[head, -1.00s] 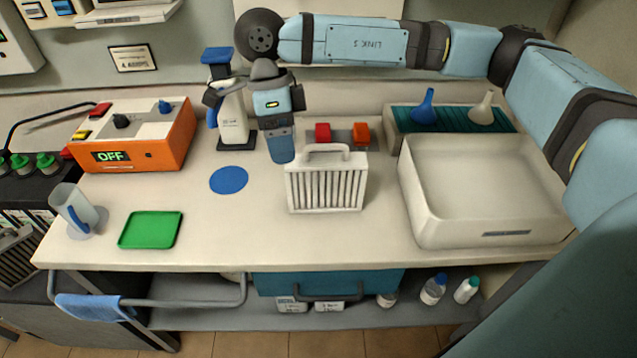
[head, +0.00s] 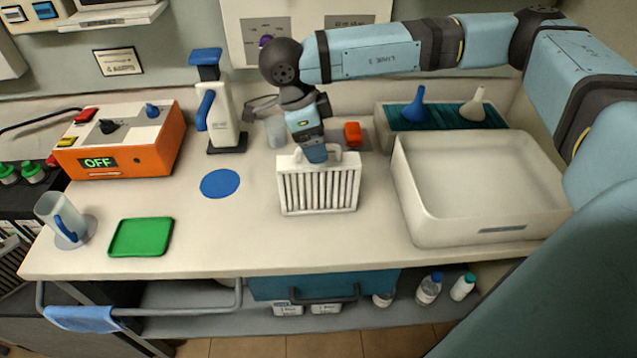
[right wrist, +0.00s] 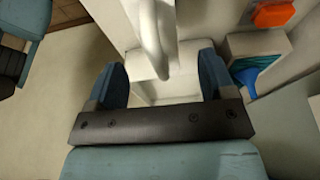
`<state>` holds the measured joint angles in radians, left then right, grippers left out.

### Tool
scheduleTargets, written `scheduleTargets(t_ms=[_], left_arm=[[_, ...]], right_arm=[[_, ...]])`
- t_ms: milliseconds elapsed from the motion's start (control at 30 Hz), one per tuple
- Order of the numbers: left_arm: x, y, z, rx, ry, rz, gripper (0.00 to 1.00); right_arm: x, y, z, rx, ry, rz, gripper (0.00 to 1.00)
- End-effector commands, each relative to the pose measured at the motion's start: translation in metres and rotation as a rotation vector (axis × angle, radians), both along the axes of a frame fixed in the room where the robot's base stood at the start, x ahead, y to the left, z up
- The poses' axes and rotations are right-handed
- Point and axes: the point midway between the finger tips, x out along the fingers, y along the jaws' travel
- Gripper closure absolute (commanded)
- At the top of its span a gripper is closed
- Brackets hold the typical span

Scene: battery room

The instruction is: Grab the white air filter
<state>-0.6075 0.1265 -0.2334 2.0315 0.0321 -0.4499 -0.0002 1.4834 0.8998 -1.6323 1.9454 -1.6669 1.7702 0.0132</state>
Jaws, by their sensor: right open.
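The white air filter (head: 318,192) stands upright on the bench, its ribbed face toward me and a loop handle on top. My right gripper (head: 316,156) is directly above it, pointing down, with its tip in front of part of the handle. In the right wrist view the two blue fingers are apart (right wrist: 162,78), and the white handle (right wrist: 150,38) shows between and beyond them. The gripper is open; whether a finger touches the handle I cannot tell. My left gripper is not in view.
A large white tray (head: 403,195) stands right of the filter. Behind are an orange block (head: 353,134) and a rack with a blue funnel (head: 414,108). A white bottle with a blue top (head: 227,125) stands behind left. Bench left of the filter is free around a blue disc (head: 220,183).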

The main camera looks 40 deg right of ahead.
Motion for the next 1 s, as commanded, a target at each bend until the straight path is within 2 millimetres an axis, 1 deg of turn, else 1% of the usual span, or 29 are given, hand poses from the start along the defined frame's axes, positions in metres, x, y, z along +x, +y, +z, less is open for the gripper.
scheduleTargets(t_ms=[100, 233, 333, 533, 567, 600, 767, 800, 867, 900, 1000], left_arm=[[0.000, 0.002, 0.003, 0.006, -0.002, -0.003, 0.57], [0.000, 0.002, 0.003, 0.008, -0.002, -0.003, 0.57], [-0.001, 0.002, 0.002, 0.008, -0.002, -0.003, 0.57], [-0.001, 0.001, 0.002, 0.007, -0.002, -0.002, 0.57], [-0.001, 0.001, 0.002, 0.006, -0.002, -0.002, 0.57], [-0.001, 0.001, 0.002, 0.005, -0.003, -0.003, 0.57], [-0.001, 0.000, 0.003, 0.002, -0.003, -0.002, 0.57], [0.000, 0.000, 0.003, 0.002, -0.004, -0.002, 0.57], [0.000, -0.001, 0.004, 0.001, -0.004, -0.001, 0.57], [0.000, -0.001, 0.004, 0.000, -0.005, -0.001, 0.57], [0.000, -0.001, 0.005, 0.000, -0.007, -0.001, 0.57]], right_arm=[[-0.004, -0.005, -0.017, 0.000, 0.003, -0.001, 0.23], [-0.007, -0.009, -0.034, 0.000, 0.003, -0.002, 0.23], [-0.008, -0.011, -0.040, 0.000, 0.002, -0.002, 0.23], [-0.007, -0.011, -0.040, 0.001, 0.001, -0.002, 0.23], [-0.007, -0.011, -0.040, 0.001, 0.001, -0.002, 0.28], [-0.007, -0.010, -0.040, 0.001, 0.001, -0.002, 0.37], [-0.007, -0.010, -0.040, 0.001, 0.001, -0.002, 0.74], [-0.007, -0.010, -0.040, 0.001, 0.001, -0.002, 0.83], [-0.007, -0.010, -0.040, 0.000, 0.001, -0.001, 0.97], [-0.007, -0.010, -0.039, 0.001, 0.000, -0.001, 1.00], [-0.007, -0.010, -0.039, 0.001, 0.000, -0.001, 1.00]])
